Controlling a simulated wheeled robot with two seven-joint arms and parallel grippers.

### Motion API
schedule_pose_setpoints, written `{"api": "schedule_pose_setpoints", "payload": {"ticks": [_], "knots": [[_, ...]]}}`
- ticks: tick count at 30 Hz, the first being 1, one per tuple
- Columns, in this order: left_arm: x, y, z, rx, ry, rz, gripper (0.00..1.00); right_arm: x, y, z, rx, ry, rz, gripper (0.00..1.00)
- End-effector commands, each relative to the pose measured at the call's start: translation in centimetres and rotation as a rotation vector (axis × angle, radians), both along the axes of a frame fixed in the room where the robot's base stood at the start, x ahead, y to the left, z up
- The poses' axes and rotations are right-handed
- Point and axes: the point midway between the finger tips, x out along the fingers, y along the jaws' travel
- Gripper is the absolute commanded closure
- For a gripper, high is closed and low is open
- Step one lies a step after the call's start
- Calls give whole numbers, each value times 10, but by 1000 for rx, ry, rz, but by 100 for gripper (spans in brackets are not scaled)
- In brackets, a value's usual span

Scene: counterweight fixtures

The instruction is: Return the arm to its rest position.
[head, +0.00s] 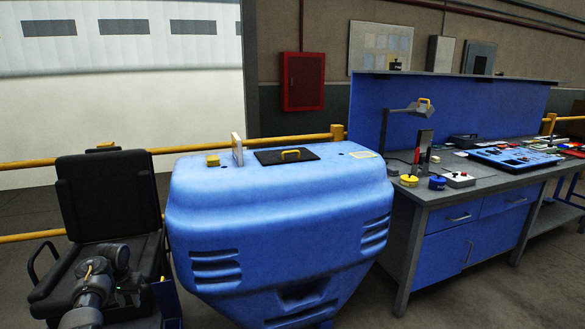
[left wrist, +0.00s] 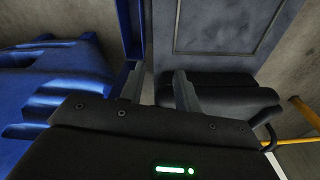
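My left arm comes in at the bottom left of the head view. Its left gripper (head: 128,288) is low, in front of the black chair (head: 100,195), and looks small and dark there. In the left wrist view the two grey fingers of the left gripper (left wrist: 158,76) stand apart with nothing between them. The chair's dark seat (left wrist: 225,95) shows beyond the right finger. My right arm and gripper are in neither view.
A large blue machine housing (head: 280,215) with a black hatch (head: 286,156) on top stands right of the chair. It also shows in the left wrist view (left wrist: 60,75). A blue workbench (head: 440,245) is farther right. A yellow rail (head: 240,146) runs behind.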

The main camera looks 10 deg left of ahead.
Motion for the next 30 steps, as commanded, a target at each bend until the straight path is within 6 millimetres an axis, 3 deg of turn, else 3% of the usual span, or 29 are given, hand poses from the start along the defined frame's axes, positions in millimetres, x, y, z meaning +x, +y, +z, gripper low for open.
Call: {"api": "schedule_pose_setpoints", "payload": {"ticks": [5,11,17,20,24,26,30], "knots": [[-5,-17,-39,15,16,-29,67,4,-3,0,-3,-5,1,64],[-24,-41,-102,40,37,-71,67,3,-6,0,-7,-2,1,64],[-64,-83,-192,66,62,-145,67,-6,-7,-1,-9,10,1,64],[-105,-116,-253,78,74,-202,67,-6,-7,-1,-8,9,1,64],[-175,-167,-328,83,82,-287,67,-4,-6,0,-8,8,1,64],[-209,-190,-356,80,82,-325,67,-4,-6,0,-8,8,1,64],[-295,-246,-408,60,76,-407,67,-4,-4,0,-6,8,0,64]]}}
